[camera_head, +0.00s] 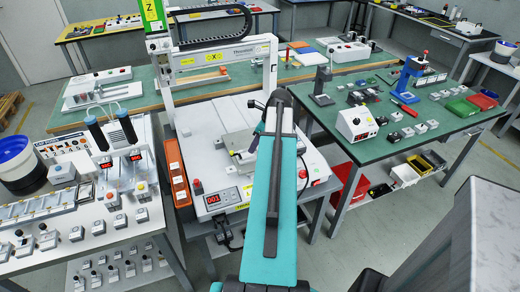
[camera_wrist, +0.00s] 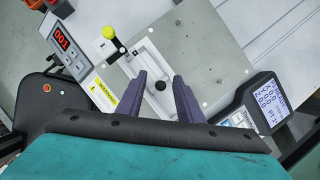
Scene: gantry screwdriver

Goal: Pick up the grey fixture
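The grey fixture seems to be the light grey metal block with a slot and a black round knob (camera_wrist: 160,86), lying on a flat grey plate (camera_wrist: 215,45) in the wrist view. In the head view a grey metal piece (camera_head: 238,141) shows on the gantry machine's bed, partly hidden by my arm. My gripper (camera_wrist: 160,75) is open, its two dark fingers pointing over the block with the knob between them in the picture. I cannot tell its height above the block or any contact. In the head view my arm hides the fingers.
The white gantry machine (camera_head: 222,200) has a red 001 display (camera_wrist: 62,42), a yellow-knobbed lever (camera_wrist: 109,32) and a handheld display unit (camera_wrist: 262,106) close to the gripper. Its upright frame (camera_head: 167,85) stands at left. Cluttered benches stand left and right (camera_head: 345,95).

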